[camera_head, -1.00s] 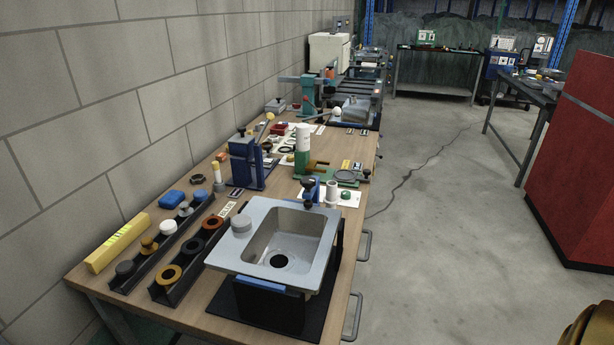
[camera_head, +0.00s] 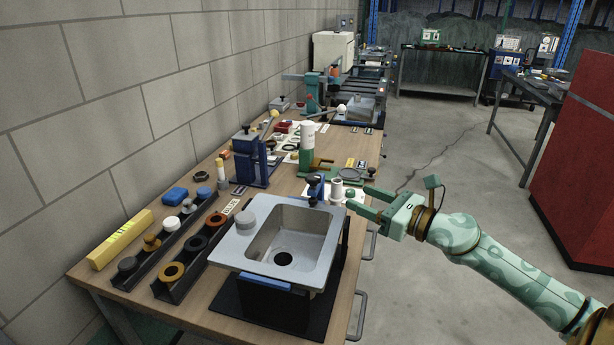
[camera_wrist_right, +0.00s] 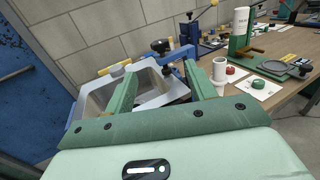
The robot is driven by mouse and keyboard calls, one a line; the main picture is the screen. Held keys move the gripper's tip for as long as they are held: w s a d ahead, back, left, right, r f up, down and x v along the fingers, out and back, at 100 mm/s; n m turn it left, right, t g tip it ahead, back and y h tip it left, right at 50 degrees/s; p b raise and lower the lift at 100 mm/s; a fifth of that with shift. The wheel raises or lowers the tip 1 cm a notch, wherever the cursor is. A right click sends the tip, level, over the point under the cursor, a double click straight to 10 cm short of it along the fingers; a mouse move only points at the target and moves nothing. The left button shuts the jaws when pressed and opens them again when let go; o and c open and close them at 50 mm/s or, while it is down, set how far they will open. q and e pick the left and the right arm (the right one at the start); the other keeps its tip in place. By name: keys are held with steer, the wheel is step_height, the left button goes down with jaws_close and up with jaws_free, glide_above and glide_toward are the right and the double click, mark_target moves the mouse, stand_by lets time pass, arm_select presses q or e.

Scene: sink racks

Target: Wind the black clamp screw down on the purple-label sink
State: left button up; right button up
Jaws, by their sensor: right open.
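A grey sink (camera_head: 252,262) sits on a black stand at the front of the bench; I cannot make out a purple label on it. A blue clamp stands at its back edge with a black clamp screw (camera_head: 315,182) on top. The black screw knob (camera_wrist_right: 160,46) also shows in the right wrist view, beyond and between my fingers. My right gripper (camera_head: 361,198) is open and empty, to the right of the clamp and apart from it. In the wrist view the sink (camera_wrist_right: 97,103) lies partly behind the fingers. My left gripper is not in view.
A white cylinder (camera_head: 336,190) stands close to the clamp, near my fingertips. A blue press (camera_head: 247,163) and a green stand with a white bottle (camera_head: 307,135) are farther back. Black racks with rings (camera_head: 189,263) lie left of the sink. Another sink (camera_head: 357,108) is at the far end.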

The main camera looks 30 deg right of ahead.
mark_target(307, 175)
steer(key=x, duration=1.6)
steer(key=shift+w+f+p, duration=0.1)
steer(key=shift+w+p, duration=0.1)
steer(key=shift+p, duration=0.15)
steer(key=shift+c, duration=0.2)
steer(key=c, duration=0.9)
